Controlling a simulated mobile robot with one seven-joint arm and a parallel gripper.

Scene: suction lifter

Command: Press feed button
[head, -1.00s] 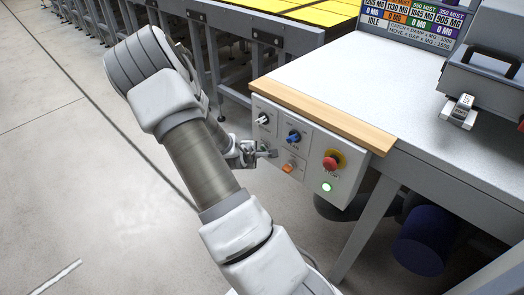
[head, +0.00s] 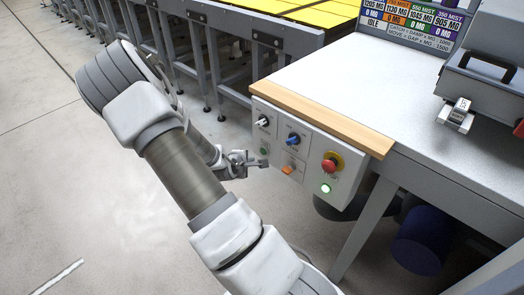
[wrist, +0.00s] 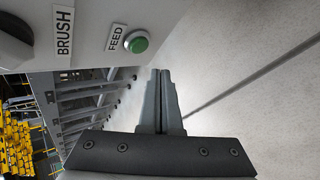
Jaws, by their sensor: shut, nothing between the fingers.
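The feed button is a small green round button (wrist: 137,42) with a FEED label beside it in the wrist view. In the head view the green button (head: 264,150) sits at the lower left of the white control panel (head: 309,172). My gripper (head: 264,162) is shut and empty, just in front of and below the button in the head view. In the wrist view my gripper's fingers (wrist: 160,75) lie together, apart from the button in the picture. I cannot tell the exact gap to the panel.
The panel also carries a white knob (head: 262,121), a blue knob (head: 293,139), an orange switch (head: 288,170), a red stop button (head: 331,163) and a lit round lamp (head: 325,188). A wood-edged table (head: 400,95) stands above it. The floor at left is clear.

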